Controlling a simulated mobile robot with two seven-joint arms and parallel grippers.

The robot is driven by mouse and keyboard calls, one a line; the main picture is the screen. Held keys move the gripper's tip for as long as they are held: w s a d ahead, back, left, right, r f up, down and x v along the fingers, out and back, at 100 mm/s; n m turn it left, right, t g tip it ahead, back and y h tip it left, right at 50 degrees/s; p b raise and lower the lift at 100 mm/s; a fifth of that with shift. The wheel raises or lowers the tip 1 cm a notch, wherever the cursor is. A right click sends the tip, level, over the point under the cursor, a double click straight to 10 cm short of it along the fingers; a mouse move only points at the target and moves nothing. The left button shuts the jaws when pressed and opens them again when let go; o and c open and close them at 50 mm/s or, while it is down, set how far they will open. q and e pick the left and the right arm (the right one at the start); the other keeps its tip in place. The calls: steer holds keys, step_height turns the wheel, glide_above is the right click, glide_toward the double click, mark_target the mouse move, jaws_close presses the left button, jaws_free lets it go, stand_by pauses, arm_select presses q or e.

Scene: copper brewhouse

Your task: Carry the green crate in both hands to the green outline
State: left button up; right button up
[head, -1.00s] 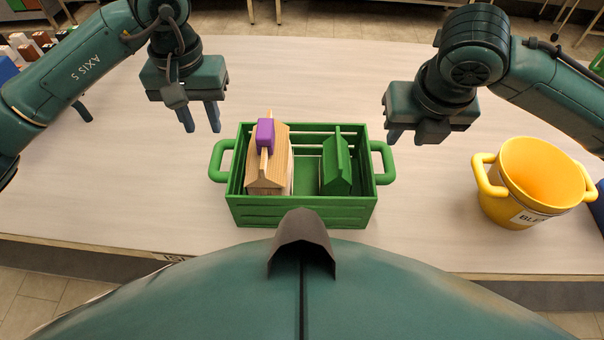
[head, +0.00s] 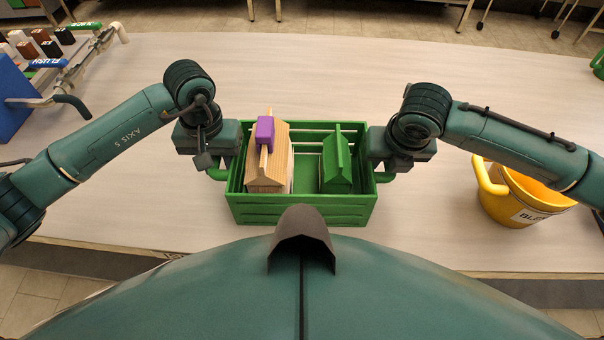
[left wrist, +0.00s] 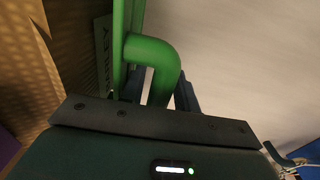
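The green crate (head: 300,211) stands on the table in front of me. It holds a wooden house-shaped block (head: 266,178) with a purple piece (head: 265,131) on top, and a green house-shaped block (head: 337,170). My left gripper (head: 217,168) is over the crate's left handle. In the left wrist view its fingers (left wrist: 160,92) stand on either side of the green handle (left wrist: 152,50), with a gap showing beside the bar. My right gripper (head: 388,170) is at the right handle (head: 384,177); its fingers are hidden by the hand. I see no green outline.
A yellow bucket (head: 516,197) stands to the right of the crate, partly beneath my right forearm. A blue rack (head: 15,100) with levers is at the far left. The table (head: 320,75) behind the crate is clear.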

arm_select(q)
jaws_close()
arm_select(e)
jaws_close()
arm_select(q)
steer(key=shift+r, duration=0.15)
arm_select(e)
steer(key=shift+w+r, duration=0.15)
steer(key=shift+r, duration=0.05)
